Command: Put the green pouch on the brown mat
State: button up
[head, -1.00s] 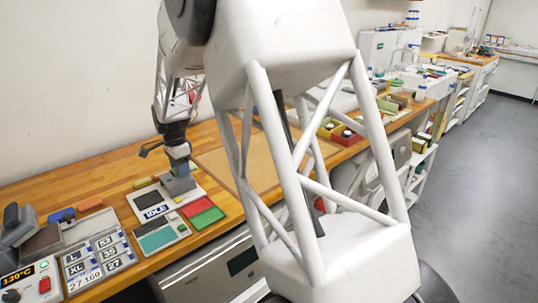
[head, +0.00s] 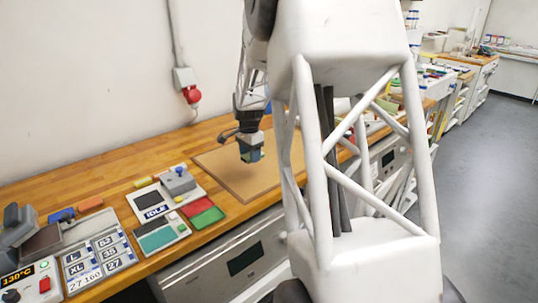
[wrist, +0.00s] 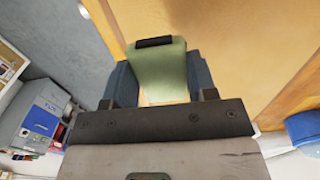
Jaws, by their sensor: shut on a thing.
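My gripper (head: 250,153) is shut on the green pouch and holds it over the brown mat (head: 240,187), seen in the head view. In the wrist view the pale green pouch (wrist: 160,68), with a dark strip along its far end, sits between the two blue-grey fingers. In the head view the pouch is mostly hidden by the gripper. The height of the pouch above the mat is hard to tell.
Left of the mat stand a device with an IDLE display (head: 157,212), red and green pads (head: 203,213) and a label panel (head: 97,258). The visible mat looks bare.

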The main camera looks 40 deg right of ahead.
send_over(268, 181)
notch_tip(268, 181, down, 4)
jog(key=shift+r, duration=0.1)
jog(key=shift+f, duration=0.6)
jog(key=w+d, duration=0.3)
jog(key=w, duration=0.1)
jog(key=w+d+f, duration=0.1)
jog(key=w+d, duration=0.1)
jog(key=w, duration=0.3)
jog(key=w+d, duration=0.3)
jog(key=w, duration=0.1)
jog(key=shift+w+d+f, duration=0.2)
jog(key=shift+d+f, duration=0.05)
jog(key=shift+d, duration=0.1)
jog(key=shift+f, duration=1.75)
jog(key=shift+f, duration=0.15)
